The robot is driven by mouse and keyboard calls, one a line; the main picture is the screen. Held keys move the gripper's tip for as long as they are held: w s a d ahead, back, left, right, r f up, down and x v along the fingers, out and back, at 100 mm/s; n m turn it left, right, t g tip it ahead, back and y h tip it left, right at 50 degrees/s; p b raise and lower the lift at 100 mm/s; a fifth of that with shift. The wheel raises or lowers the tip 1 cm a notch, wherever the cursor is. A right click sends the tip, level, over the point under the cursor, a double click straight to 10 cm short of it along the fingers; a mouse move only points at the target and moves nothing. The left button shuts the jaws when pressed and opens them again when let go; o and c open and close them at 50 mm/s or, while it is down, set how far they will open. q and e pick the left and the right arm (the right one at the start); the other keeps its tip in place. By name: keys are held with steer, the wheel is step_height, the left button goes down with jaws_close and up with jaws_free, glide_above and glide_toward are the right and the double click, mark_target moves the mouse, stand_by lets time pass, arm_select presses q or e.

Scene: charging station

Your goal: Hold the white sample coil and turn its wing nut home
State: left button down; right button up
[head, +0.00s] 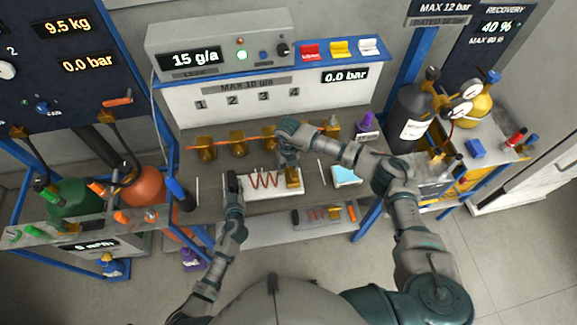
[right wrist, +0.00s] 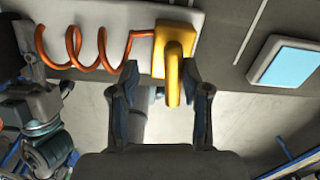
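The white sample coil is a white board (head: 270,191) with a copper-orange coil (head: 265,180) on it, lying on the bench. A brass block (head: 293,181) sits at its right end. In the right wrist view, a yellow wing nut (right wrist: 174,72) projects from the brass block (right wrist: 160,48). My right gripper (head: 289,164) is above the block; in its wrist view the fingers (right wrist: 160,72) are apart, one on each side of the wing nut, with gaps visible. My left gripper (head: 234,184) is at the board's left end; whether it grips the board is unclear.
Several brass fittings (head: 239,146) stand along the bench behind the board. A light-blue pad (head: 347,175) lies to the right. A grey meter box (head: 217,52) is behind. A lower shelf (head: 270,232) holds small parts. Gas cylinders stand at both sides.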

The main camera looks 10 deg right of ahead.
steer(key=shift+d, duration=0.1)
arm_select(q)
steer(key=shift+a, duration=0.1)
arm_select(e)
steer(key=shift+r, duration=0.15)
steer(key=shift+w+r, duration=0.1)
steer(key=shift+r, duration=0.25)
step_height(320, 180, up, 11)
stand_by(0.3)
arm_select(q)
steer(key=c, duration=0.8)
jaws_free()
